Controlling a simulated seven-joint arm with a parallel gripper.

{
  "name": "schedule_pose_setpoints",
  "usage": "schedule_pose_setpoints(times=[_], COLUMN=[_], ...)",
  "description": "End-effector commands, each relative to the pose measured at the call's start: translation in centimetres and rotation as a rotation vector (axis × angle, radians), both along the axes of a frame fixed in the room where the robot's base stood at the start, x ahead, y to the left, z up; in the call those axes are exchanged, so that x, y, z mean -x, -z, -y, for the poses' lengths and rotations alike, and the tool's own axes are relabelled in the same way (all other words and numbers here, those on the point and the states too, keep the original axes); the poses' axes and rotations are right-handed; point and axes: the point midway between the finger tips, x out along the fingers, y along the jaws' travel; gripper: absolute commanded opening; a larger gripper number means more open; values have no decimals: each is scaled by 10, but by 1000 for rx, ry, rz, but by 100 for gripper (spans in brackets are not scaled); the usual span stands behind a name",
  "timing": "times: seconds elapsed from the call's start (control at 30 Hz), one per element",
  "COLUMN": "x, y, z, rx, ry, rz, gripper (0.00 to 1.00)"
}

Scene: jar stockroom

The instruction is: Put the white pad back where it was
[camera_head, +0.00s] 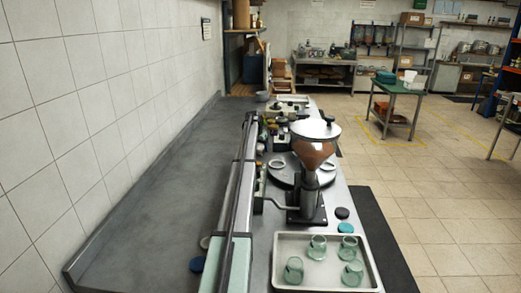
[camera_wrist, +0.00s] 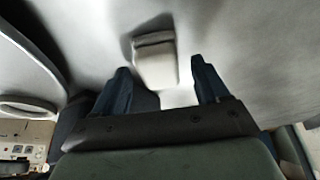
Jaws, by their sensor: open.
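A blue round pad (camera_head: 197,264) lies just nearer. In the wrist view my gripper (camera_wrist: 162,82) is open, with one dark finger on each side. A pale, block-like thing (camera_wrist: 155,62) shows between and beyond the fingers, against a grey surface. I cannot tell whether it is the white pad, or whether the fingers touch it. I cannot make out my gripper in the head view.
A metal tray (camera_head: 283,285) with several greenish glass jars stands at lower right. Black (camera_head: 342,212) and teal (camera_head: 346,228) round pads lie behind it. A hopper (camera_head: 315,145) rises beside a grey round plate (camera_head: 285,177). The left counter (camera_head: 150,185) is mostly clear.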

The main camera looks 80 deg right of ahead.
Motion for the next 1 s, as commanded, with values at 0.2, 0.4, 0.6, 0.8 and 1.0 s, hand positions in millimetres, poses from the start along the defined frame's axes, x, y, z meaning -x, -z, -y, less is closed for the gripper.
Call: schedule_pose_setpoints(times=[0.2,0.4,0.6,0.8,1.0], x=[-6,-11,-15,-16,-16], y=[-38,-71,-92,-101,-101], z=[-15,-28,-36,-39,-39], rx=[2,2,0,1,0], ry=[0,0,0,0,0], rz=[0,0,0,0,0], gripper=[74,74,74,74,74])
